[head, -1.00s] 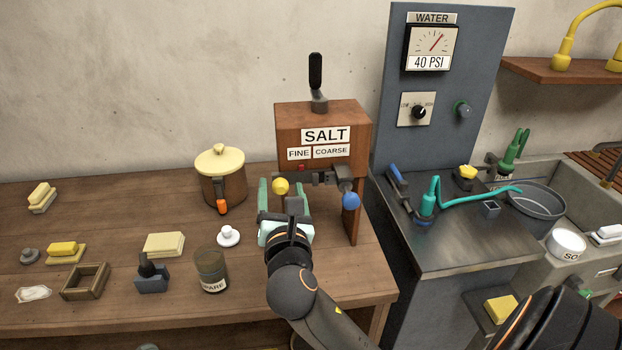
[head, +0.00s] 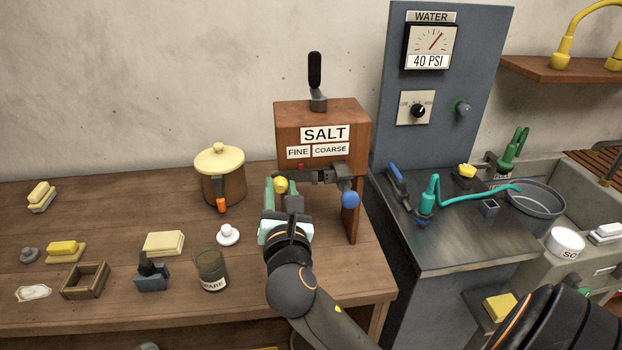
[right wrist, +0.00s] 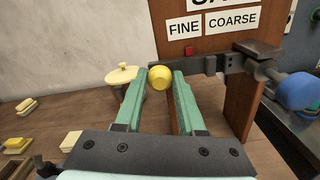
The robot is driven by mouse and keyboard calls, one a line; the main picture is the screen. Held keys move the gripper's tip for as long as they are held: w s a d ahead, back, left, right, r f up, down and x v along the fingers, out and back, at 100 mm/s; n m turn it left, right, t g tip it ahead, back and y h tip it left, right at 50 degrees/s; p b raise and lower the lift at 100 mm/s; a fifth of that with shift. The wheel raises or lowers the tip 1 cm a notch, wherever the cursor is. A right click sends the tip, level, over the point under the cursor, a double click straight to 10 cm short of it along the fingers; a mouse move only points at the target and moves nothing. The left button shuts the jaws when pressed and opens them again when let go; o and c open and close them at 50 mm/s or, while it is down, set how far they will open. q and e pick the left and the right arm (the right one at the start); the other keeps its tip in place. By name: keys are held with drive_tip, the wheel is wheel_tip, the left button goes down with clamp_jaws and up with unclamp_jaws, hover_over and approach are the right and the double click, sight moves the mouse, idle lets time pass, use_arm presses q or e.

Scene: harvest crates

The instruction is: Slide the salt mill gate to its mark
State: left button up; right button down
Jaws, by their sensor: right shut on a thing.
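The wooden salt mill (head: 340,120) stands on the bench with a SALT sign and FINE and COARSE labels. Its dark gate bar (head: 322,176) runs across the front under the labels, and shows in the right wrist view (right wrist: 222,63). A yellow knob (head: 281,185) is at the bar's left, below FINE. A small red mark (right wrist: 189,50) sits just above the bar, right of the yellow knob (right wrist: 160,77). My right gripper (right wrist: 163,78), with green fingers, is shut on the yellow knob. My left gripper is not in view.
A blue knob (head: 350,199) sticks out at the mill's right. A lidded pot (head: 222,182), a glass jar (head: 211,270) and a white knobbed piece (head: 228,235) stand left of my right arm. The grey water panel (head: 440,90) rises to the right.

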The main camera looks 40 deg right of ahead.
sight(300, 177)
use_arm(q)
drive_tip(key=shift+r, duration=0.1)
use_arm(e)
drive_tip(key=shift+d, duration=0.1)
drive_tip(key=shift+s+d+p, duration=0.55)
drive_tip(key=shift+d, duration=0.3)
drive_tip(key=shift+s+d+p, duration=0.5)
drive_tip(key=shift+d, duration=0.3)
drive_tip(key=shift+c, duration=2.2)
unclamp_jaws()
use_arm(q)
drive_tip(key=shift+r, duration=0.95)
